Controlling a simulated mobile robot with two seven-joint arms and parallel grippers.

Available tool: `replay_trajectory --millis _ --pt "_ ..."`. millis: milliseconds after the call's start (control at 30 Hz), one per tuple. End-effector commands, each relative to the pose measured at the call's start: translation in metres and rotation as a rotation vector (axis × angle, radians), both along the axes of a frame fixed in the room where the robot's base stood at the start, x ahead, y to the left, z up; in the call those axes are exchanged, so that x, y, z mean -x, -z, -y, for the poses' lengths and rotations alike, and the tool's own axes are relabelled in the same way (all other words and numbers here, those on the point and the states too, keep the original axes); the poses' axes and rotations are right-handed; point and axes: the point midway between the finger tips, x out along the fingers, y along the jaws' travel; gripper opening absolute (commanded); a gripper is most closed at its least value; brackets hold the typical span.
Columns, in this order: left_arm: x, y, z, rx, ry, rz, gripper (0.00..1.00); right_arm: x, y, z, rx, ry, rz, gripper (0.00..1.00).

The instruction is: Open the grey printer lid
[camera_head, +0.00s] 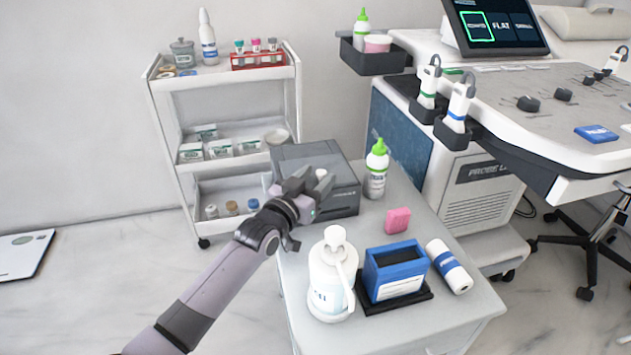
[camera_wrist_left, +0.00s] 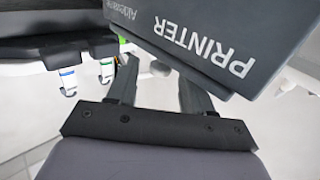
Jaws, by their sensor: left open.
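The dark grey printer (camera_head: 345,201) stands at the back of the small white table. Its lid (camera_head: 312,156) looks closed. My left gripper (camera_head: 320,183) is over the front of the printer in the head view and covers part of it. The fingers are apart. In the left wrist view the printer face (camera_wrist_left: 215,35), with the word PRINTER upside down, lies beyond the open left fingers (camera_wrist_left: 160,88). I cannot tell whether a finger touches the printer. My right gripper is not in view.
On the table (camera_head: 300,290) are a green-capped bottle (camera_head: 376,172), a pink block (camera_head: 397,221), a white pump bottle (camera_head: 331,280), a blue box (camera_head: 396,272) and a white roll (camera_head: 449,267). A white shelf cart (camera_head: 222,90) stands behind left, the ultrasound machine (camera_head: 478,185) at right.

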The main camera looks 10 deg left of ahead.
Motion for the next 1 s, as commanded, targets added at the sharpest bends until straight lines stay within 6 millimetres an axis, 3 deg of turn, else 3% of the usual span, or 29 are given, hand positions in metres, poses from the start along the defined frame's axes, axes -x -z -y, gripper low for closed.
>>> replay_trajectory --millis 300,467,833,1000 --pt "-0.002 0.0 0.001 0.0 0.0 0.0 0.51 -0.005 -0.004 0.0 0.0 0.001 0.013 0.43" --pt "-0.002 0.0 0.001 0.0 0.0 0.0 0.0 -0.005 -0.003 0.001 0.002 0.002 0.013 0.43" --pt "-0.003 -0.007 0.0 0.011 0.0 -0.026 0.0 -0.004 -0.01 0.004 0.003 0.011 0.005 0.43" --pt "-0.005 -0.019 -0.001 0.034 0.0 -0.085 0.0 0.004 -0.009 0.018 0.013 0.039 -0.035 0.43"
